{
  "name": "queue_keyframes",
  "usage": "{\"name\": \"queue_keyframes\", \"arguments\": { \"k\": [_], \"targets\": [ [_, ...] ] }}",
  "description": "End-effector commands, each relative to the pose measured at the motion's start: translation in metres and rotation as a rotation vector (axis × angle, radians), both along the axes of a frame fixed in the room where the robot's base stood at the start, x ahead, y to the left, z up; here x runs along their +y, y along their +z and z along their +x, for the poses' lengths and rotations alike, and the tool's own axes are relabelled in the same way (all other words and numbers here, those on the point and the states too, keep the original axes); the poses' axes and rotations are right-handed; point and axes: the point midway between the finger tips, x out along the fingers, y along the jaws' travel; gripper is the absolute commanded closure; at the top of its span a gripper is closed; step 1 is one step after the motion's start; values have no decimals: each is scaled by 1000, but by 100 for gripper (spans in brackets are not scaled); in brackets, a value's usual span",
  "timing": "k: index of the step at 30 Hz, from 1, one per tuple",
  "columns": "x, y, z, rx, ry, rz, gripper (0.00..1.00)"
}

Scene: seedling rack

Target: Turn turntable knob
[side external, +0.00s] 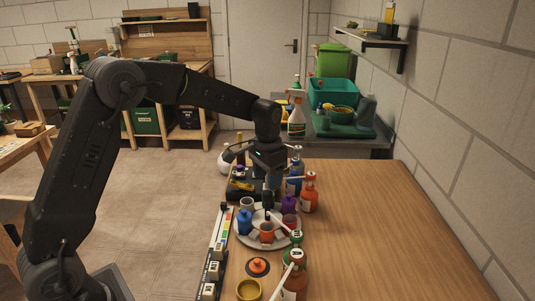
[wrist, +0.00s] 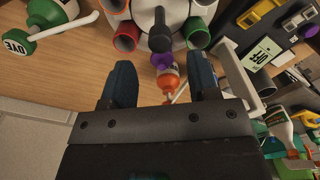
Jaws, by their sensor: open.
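The turntable is a round white disc (side external: 252,240) on the wooden table in the side view, carrying blue, orange, red and grey cups or pots. A dark upright knob (wrist: 160,42) stands at its middle in the wrist view, among red, green and orange-rimmed cups. My gripper (side external: 271,203) is above the turntable in the side view and hides part of its middle. In the wrist view my gripper (wrist: 161,66) has its fingers wide apart with nothing held between them. The knob shows just beyond the fingertips, roughly centred between them; contact cannot be told.
The table's right side is clear.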

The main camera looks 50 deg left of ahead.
Motion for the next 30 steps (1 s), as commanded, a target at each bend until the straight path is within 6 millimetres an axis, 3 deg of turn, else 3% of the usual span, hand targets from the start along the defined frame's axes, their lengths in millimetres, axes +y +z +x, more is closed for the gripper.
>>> {"name": "queue_keyframes", "arguments": {
  "k": [6, 12, 26, 30],
  "targets": [
    [0, 49, 0, -3, 0, 1, 45],
    [0, 76, 0, -2, 0, 0, 45],
    [0, 84, -1, -1, 0, 0, 45],
    [-4, 96, -13, -25, 5, 2, 45]
  ]
}}
